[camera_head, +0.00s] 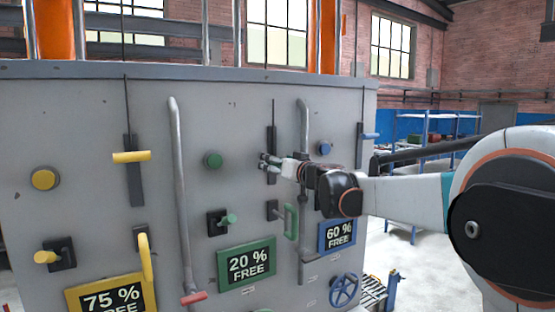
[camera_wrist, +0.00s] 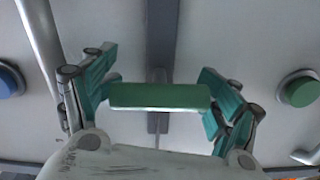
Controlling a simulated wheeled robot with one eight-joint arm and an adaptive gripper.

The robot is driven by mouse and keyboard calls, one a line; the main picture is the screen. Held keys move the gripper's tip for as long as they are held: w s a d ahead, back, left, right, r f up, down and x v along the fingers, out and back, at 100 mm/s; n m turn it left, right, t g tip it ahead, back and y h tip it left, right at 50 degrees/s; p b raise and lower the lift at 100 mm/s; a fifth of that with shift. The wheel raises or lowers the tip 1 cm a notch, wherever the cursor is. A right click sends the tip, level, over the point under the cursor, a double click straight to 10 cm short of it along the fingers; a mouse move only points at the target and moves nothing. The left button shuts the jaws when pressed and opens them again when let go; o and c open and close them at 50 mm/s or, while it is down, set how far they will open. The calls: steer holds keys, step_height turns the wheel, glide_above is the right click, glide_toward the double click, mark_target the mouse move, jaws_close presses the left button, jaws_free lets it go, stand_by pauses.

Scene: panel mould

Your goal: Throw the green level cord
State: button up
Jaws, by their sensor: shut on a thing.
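The green level cord's handle (camera_wrist: 160,97) is a green horizontal bar on a dark vertical track, seen in the wrist view. My gripper (camera_wrist: 158,92) is shut on this bar, with one finger at each end of it. In the head view my gripper (camera_head: 272,163) is at the panel, between the green round button and the blue round button. There the handle is mostly hidden behind my fingers. The dark track (camera_head: 273,141) shows above my gripper, with a thin cord running up from it.
A green round button (camera_head: 213,159) is left of my gripper and a blue one (camera_head: 325,148) is right of it. A grey pipe (camera_head: 304,120) stands close by on the right. Below are a green lever handle (camera_head: 291,222) and a green knob lever (camera_head: 228,220). A yellow cord handle (camera_head: 131,156) is farther left.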

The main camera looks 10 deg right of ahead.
mark_target(271, 174)
step_height(271, 174, down, 5)
steer(key=shift+r+b, duration=0.15)
steer(key=shift+b, duration=0.95)
steer(key=o, duration=1.5)
steer(key=shift+w+a, duration=0.1)
steer(key=shift+o, duration=0.2)
steer(key=v, duration=1.2)
